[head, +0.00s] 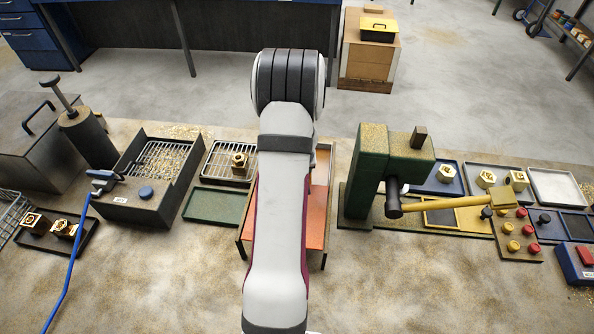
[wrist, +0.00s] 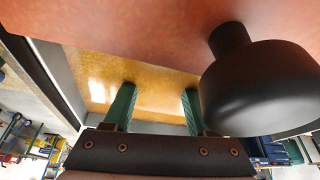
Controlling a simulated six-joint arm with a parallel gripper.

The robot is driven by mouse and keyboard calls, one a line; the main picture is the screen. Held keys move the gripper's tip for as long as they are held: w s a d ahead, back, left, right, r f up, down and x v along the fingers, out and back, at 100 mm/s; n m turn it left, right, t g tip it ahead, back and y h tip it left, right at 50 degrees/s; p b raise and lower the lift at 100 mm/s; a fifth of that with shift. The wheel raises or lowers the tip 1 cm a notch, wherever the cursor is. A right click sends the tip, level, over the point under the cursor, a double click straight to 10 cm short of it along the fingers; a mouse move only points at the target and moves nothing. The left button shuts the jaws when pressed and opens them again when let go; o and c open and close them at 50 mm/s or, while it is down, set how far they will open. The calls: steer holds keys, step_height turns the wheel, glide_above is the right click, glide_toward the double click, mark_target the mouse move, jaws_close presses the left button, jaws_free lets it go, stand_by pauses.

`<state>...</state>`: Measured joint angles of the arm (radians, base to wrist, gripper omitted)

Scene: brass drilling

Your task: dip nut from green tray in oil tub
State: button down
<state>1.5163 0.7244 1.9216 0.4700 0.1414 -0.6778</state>
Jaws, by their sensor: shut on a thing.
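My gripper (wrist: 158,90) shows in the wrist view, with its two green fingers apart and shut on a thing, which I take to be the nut. The nut does not stand out clearly between the fingertips. A glossy amber surface (wrist: 97,88) with grey edges lies behind and between them; I cannot tell whether it is oil. In the head view my arm hides the gripper and what is under it. The green tray (head: 213,206) left of my arm looks empty. An orange surface (head: 316,222) with a dark frame shows beside my arm; I cannot identify the oil tub surely.
A brass nut (head: 239,162) sits in a wire-rack tray behind the green tray. A dark bin (head: 149,204) with a grate stands left. A green machine (head: 368,172) with a yellow-handled lever stands right. A black rounded knob (wrist: 262,92) is close right of my fingers.

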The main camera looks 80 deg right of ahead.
steer(key=shift+r, duration=0.15)
step_height(320, 180, up, 10)
stand_by(0.7)
stand_by(1.4)
steer(key=w+a+r+n+t, duration=0.1)
steer(key=w+a+r+n, duration=0.15)
steer(key=w+a, duration=0.45)
steer(key=w+a+r+n+t+y, duration=0.1)
steer(key=w+a+r+n, duration=0.2)
steer(key=w, duration=0.7)
steer(key=w+a+r+n+t, duration=0.1)
steer(key=w+a+r+n, duration=0.15)
steer(key=w+a, duration=0.5)
steer(key=w+a+r+n+y, duration=0.1)
steer(key=w+a+r+n, duration=0.1)
steer(key=a, duration=0.7)
steer(key=w+a+r+n+y, duration=0.1)
steer(key=w+a+r+n, duration=0.1)
steer(key=a, duration=0.8)
steer(key=w+a+r+n+y, duration=0.1)
steer(key=w+a+r+n, duration=0.1)
steer(key=a, duration=0.8)
steer(key=shift+r+n+t, duration=0.3)
steer(key=shift+r+n, duration=0.5)
steer(key=shift+r, duration=0.15)
